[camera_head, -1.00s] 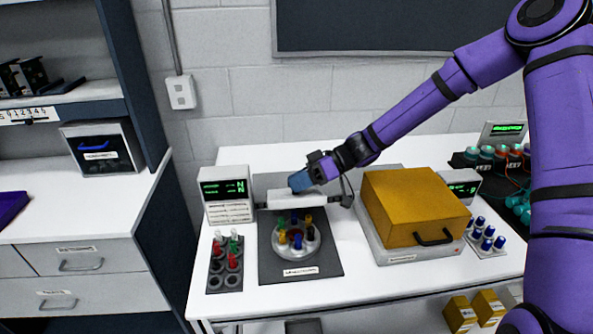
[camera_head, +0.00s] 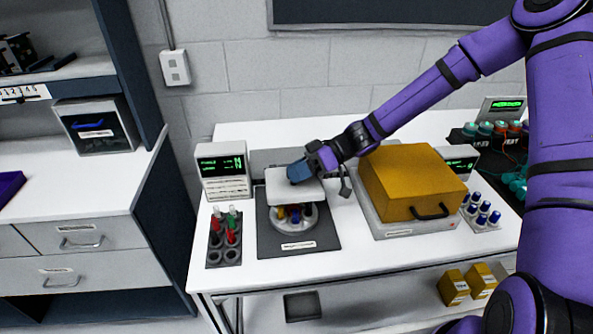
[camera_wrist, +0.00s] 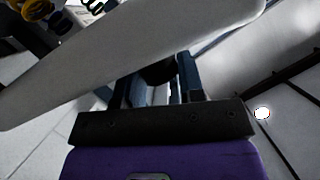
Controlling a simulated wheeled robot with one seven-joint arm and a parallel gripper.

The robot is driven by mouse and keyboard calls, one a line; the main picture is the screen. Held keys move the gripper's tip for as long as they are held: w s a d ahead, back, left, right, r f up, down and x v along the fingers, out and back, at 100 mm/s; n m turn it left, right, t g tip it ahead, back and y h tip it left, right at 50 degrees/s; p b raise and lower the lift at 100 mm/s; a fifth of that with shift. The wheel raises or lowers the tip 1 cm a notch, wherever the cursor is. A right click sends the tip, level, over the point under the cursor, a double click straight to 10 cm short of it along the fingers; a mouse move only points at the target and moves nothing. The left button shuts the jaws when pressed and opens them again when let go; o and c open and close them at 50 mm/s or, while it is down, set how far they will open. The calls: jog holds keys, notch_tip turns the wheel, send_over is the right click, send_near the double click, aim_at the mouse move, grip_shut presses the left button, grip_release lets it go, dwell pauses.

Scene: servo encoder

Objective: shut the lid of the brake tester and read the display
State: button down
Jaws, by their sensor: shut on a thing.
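The tester has a dark base plate (camera_head: 270,240) with a round metal holder (camera_head: 296,231) carrying several coloured pieces. Its white lid (camera_head: 290,197) is tilted partway down over the holder and hides its back part. My gripper (camera_head: 299,171) is shut on the lid near its upper edge. In the wrist view the pale lid (camera_wrist: 110,65) crosses in front of the fingers (camera_wrist: 160,85), with a dark round part between them. The display (camera_head: 221,163) at the left of the base is lit green; its text is too small to read surely.
A yellow box (camera_head: 405,185) with a black handle is close on the right, beside a rack of blue-capped pieces (camera_head: 483,212). The table front (camera_head: 330,260) is clear.

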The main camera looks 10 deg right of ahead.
jog(key=c, duration=0.8)
grip_release()
jog(key=shift+s, duration=0.15)
jog(key=shift+o, duration=0.2)
jog(key=v, duration=0.7)
jog(key=shift+d, duration=0.2)
jog(key=shift+r, duration=0.1)
